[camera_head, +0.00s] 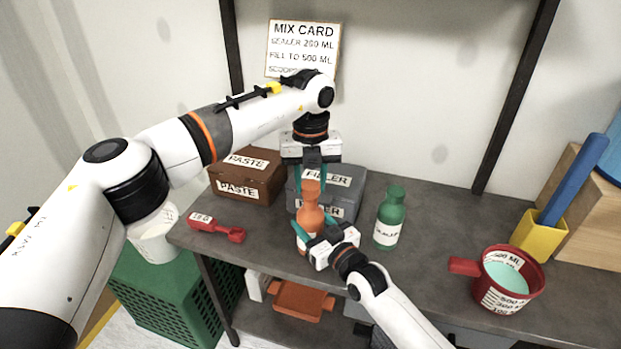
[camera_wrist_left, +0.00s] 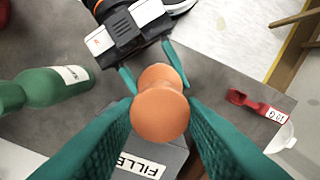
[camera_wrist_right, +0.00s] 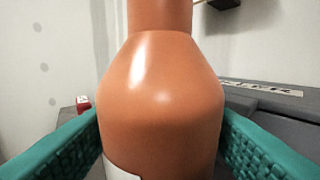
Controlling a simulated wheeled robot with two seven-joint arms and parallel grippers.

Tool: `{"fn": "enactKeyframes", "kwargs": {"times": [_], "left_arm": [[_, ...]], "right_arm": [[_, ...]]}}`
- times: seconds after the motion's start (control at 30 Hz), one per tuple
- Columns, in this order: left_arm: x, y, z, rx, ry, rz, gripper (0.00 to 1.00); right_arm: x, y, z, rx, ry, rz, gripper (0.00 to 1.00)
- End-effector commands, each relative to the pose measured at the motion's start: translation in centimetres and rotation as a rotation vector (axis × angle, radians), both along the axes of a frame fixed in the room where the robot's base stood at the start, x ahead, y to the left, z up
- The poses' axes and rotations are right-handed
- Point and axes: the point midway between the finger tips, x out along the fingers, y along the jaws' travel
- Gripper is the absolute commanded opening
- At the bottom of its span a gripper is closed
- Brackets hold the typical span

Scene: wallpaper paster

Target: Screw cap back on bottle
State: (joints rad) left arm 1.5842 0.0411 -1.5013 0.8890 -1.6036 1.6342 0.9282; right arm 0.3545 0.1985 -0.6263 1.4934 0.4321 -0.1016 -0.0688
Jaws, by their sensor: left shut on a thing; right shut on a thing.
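An orange bottle (camera_head: 309,218) stands upright on the grey table, in front of the filler box. Its orange cap (camera_head: 311,187) is at the top of the neck; I cannot tell how tightly it sits. My left gripper (camera_head: 311,180) points down from above and is shut on the cap. In the left wrist view the round cap top (camera_wrist_left: 160,115) shows between the teal fingers. My right gripper (camera_head: 308,236) comes from the front right and is shut on the bottle's body. The right wrist view shows the bottle's shoulder (camera_wrist_right: 160,90) between the fingers.
A green sealer bottle (camera_head: 389,218) stands to the right. A grey filler box (camera_head: 345,190) and a brown paste box (camera_head: 262,186) stand behind. A red scoop (camera_head: 217,227) lies at left. A red measuring jug (camera_head: 513,279) with pale green liquid is at far right.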

Motion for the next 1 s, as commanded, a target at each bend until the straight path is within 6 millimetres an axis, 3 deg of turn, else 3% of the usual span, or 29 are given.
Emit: {"fn": "enactKeyframes", "kwargs": {"times": [0.4, 1.0], "left_arm": [[0.0, 0.0, -1.8, 0.000, 0.002, 0.000, 0.15], [0.0, 0.0, -1.9, 0.000, 0.001, 0.000, 0.15]], "right_arm": [[0.0, 0.0, 0.0, -0.001, 0.001, 0.000, 0.15], [0.0, 0.0, 0.0, -0.001, 0.001, 0.000, 0.15]]}}
